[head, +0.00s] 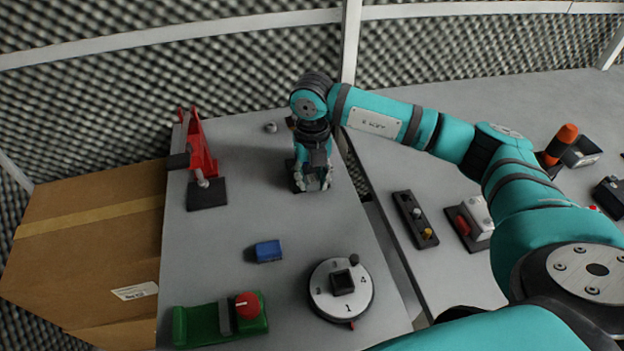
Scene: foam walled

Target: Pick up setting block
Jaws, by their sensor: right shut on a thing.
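My right gripper (314,184) points down at the far part of the left grey table. It is shut on a dark thing that it mostly hides; a dark edge shows beside the fingers. I cannot tell what this thing is or whether it touches the table. A small blue block (268,251) lies on the same table, nearer and to the left, apart from the gripper. I cannot tell which thing is the setting block. My left gripper is not in view.
A red toggle clamp (203,160) stands at the table's left edge. A numbered dial (325,305) and a green fixture with a red knob (249,304) are nearer. A cardboard box (85,235) is left. A switch strip (412,222) lies on the right table.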

